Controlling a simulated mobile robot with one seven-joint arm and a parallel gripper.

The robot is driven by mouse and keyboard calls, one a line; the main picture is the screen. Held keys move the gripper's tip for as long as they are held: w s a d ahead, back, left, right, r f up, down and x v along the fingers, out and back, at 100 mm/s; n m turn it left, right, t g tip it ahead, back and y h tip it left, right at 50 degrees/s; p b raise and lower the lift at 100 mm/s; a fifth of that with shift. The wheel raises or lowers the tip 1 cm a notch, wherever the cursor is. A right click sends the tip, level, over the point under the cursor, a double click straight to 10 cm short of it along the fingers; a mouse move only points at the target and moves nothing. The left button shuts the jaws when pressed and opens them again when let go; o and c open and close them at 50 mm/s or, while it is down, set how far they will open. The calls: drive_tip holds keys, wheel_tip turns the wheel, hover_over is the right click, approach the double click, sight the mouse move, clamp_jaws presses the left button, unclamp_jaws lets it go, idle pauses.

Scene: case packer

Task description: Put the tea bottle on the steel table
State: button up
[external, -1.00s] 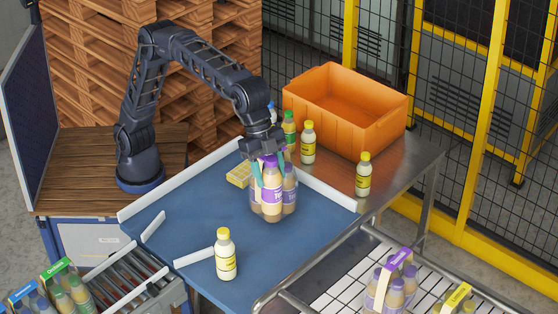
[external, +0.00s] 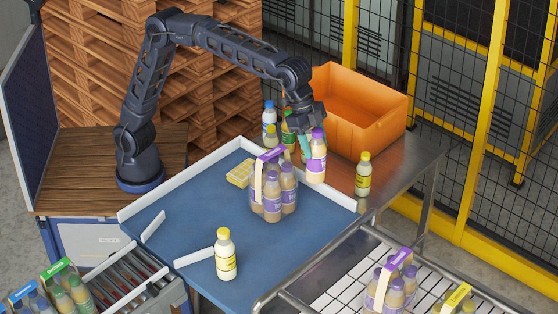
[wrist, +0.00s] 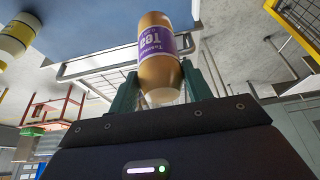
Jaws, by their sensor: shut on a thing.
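The tea bottle (external: 317,165), tan with a purple cap and purple label, is held upright in my gripper (external: 308,142). In the wrist view the tea bottle (wrist: 160,65) sits between the green fingers of my gripper (wrist: 162,92), its "Tea" label upside down in the picture. In the external view it appears by the white rail between the blue surface and the steel table (external: 398,165); its height above them is hard to tell. A carrier pack (external: 274,195) of similar purple-capped bottles stands on the blue surface, apart from the gripper.
A yellow-capped bottle (external: 363,175) stands on the steel table. Blue-capped (external: 269,118) and green (external: 288,132) bottles stand behind the rail, near an orange crate (external: 365,125). Another yellow-capped bottle (external: 226,255) and a yellow tray (external: 240,174) are on the blue surface.

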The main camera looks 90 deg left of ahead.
drive_tip(key=w+a+f+n+y, duration=0.1)
drive_tip(key=w+a+f+n, duration=0.2)
drive_tip(key=a, duration=1.1)
drive_tip(key=w+a+f+n+t, duration=0.1)
drive_tip(key=w+a+f, duration=0.3)
drive_tip(key=a, duration=1)
drive_tip(key=w+a+f+n+y, duration=0.15)
drive_tip(key=a+f, duration=0.35)
drive_tip(key=a, duration=1)
wheel_tip(320, 180, down, 20)
drive_tip(key=shift+w+f+n, duration=0.15)
drive_tip(key=shift+f+n, duration=0.05)
drive_tip(key=shift+n, duration=0.15)
drive_tip(key=shift+d+f+h, duration=0.1)
drive_tip(key=shift+h, duration=0.15)
drive_tip(key=o, duration=1.2)
drive_tip(key=shift+c, duration=0.2)
